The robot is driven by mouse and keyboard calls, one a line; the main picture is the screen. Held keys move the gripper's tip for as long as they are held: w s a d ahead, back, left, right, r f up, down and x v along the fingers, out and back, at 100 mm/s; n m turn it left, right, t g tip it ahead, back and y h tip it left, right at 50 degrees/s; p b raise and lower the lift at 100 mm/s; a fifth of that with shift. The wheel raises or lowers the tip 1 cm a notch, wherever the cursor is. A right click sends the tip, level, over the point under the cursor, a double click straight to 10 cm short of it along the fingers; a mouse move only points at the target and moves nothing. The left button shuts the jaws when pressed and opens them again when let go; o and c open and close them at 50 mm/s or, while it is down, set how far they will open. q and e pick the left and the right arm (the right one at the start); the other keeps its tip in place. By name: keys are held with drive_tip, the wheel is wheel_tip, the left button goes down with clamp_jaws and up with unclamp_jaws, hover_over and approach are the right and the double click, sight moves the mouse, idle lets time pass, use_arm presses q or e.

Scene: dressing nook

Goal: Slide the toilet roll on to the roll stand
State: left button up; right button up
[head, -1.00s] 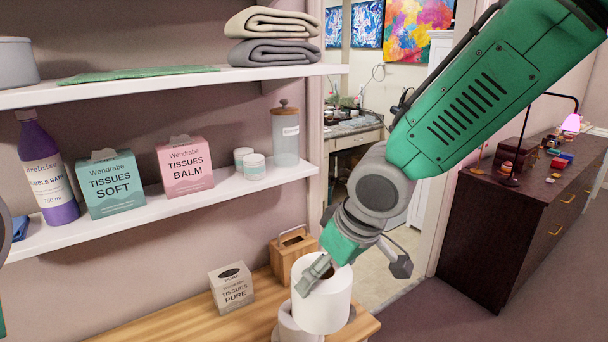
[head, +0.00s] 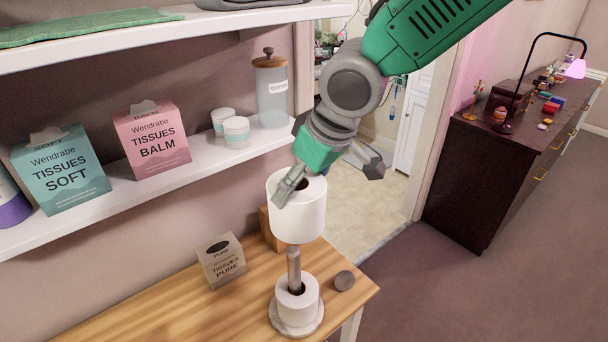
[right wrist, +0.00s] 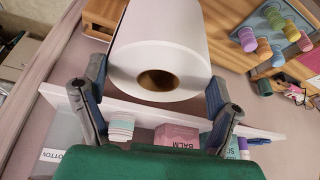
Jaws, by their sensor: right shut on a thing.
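My right gripper (head: 300,184) is shut on a white toilet roll (head: 297,212) and holds it upright. In the right wrist view, its fingers (right wrist: 155,95) grip the roll (right wrist: 162,50) from both sides, and the roll's end shows a brown, dark hole. The roll stand (head: 294,262) is on the wooden table below the held roll. Its grey post shows between the held roll and another roll (head: 309,299) low on its round base (head: 295,330). The held roll hides the post's top, so I cannot tell whether the tip is inside it. My left gripper is out of view.
A wooden box (head: 270,232) is behind the held roll. A shelf (head: 150,185) with tissue boxes and jars is close on the left.

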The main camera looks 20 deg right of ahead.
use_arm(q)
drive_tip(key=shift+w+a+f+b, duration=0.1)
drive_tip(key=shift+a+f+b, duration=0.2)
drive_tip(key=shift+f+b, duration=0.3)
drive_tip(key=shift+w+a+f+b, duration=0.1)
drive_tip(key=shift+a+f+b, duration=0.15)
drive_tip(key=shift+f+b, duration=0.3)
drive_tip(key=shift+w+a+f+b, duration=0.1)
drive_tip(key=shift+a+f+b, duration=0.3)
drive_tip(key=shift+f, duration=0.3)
use_arm(e)
drive_tip(key=shift+w+a+f, duration=0.1)
drive_tip(key=shift+a+f, duration=0.1)
drive_tip(key=shift+f, duration=0.75)
drive_tip(key=shift+w+a+f, duration=0.1)
drive_tip(key=shift+a+f, duration=0.05)
drive_tip(key=shift+f, duration=0.85)
drive_tip(key=shift+a+f, duration=0.2)
drive_tip(key=shift+f, duration=0.75)
drive_tip(key=shift+d, duration=0.25)
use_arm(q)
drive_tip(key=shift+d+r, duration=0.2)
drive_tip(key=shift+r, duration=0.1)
use_arm(e)
drive_tip(key=shift+a, duration=0.1)
